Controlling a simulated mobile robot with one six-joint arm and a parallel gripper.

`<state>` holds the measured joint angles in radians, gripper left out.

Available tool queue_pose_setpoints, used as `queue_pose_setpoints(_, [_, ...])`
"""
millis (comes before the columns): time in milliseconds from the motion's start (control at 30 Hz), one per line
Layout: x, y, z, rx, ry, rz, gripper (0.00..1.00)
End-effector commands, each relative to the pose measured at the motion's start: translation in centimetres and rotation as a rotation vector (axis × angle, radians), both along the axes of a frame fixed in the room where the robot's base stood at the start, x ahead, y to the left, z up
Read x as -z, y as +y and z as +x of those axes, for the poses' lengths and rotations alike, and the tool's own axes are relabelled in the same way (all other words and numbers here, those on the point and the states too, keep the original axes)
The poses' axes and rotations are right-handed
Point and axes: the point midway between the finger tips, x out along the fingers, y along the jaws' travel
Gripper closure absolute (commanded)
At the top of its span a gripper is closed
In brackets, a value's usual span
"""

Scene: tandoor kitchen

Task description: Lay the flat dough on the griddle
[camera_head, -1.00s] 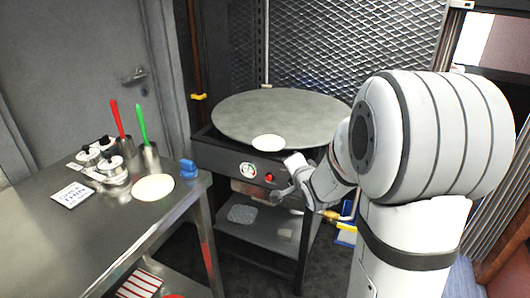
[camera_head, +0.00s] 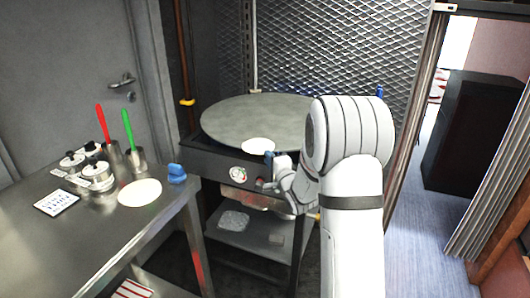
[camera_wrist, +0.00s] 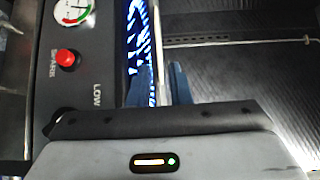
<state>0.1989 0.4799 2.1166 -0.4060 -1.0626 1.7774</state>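The flat dough (camera_head: 258,146) is a pale thin disc at the near rim of the griddle (camera_head: 250,112), a large round grey plate over a stove. I cannot tell whether it touches the griddle or hovers just above it. My gripper (camera_head: 271,157) is at the dough's near right edge, in front of the stove. In the wrist view my blue fingers (camera_wrist: 161,84) stand close on both sides of a thin pale strip, which looks like the dough edge-on. Blue flames show beside them. The finger contact is partly hidden.
A steel table (camera_head: 85,235) at left holds another pale disc (camera_head: 140,192), a blue object (camera_head: 176,173), metal pots (camera_head: 97,174), red- and green-handled utensils (camera_head: 128,128) and a card (camera_head: 57,202). The stove front has a gauge (camera_wrist: 74,11) and red button (camera_wrist: 66,57). Mesh stands behind the griddle.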

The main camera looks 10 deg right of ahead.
Motion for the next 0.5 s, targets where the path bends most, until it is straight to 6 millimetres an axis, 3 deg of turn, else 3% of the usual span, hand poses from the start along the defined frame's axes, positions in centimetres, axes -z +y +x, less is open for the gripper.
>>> queue_pose_setpoints(200, [0.1,0.4,2.4,0.000,-0.001,0.000,0.82])
queue_pose_setpoints(500, [0.0,0.4,3.3,0.002,0.000,0.000,0.82])
